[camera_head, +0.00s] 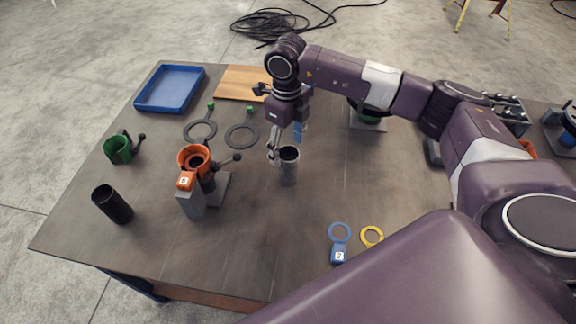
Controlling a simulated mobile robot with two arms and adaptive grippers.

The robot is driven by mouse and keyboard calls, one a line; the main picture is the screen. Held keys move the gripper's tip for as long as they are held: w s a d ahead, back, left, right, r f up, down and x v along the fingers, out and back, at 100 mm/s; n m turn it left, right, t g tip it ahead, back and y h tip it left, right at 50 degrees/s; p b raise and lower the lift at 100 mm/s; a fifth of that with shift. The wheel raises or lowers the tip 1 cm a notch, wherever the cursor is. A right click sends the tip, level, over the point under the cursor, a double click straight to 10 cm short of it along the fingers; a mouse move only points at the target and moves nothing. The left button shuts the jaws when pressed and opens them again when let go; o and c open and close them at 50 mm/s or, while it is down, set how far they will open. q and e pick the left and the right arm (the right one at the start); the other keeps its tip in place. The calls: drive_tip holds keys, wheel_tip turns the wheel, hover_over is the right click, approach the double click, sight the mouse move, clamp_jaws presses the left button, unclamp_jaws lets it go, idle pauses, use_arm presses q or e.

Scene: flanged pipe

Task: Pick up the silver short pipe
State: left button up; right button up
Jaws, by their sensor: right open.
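The silver short pipe (288,172) stands upright near the middle of the table, with its dark open top facing up. My right gripper (284,146) points down at the pipe's rim. One finger shows at the left of the rim, and another part shows behind it. The gripper is open; whether a finger touches the pipe I cannot tell. My left gripper is not in view.
An orange clamp fixture (195,160) with a grey block stands left of the pipe. Blue (340,232) and yellow (371,237) rings lie in front.

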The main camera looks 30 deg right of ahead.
sight(288, 152)
drive_tip(key=shift+w+f, duration=0.15)
drive_tip(key=shift+f, duration=0.4)
drive_tip(key=shift+d+f+p, duration=0.1)
drive_tip(key=shift+f+p, duration=0.5)
drive_tip(key=shift+f, duration=0.25)
drive_tip(key=shift+f+p, duration=0.3)
drive_tip(key=shift+p, duration=0.05)
drive_tip(key=f, duration=0.1)
drive_tip(key=f+p, duration=0.2)
drive_tip(key=f, duration=0.1)
drive_tip(key=shift+s+f, duration=0.1)
drive_tip(key=shift+s, duration=0.2)
drive_tip(key=shift+f, duration=0.25)
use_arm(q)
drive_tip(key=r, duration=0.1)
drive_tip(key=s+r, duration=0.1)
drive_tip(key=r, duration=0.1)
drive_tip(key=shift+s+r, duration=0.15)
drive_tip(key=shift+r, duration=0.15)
use_arm(e)
drive_tip(key=shift+c, duration=1.1)
drive_tip(key=c, duration=1.4)
drive_tip(key=shift+o, duration=0.2)
drive_tip(key=shift+w+r, duration=0.1)
drive_tip(key=shift+r, duration=0.05)
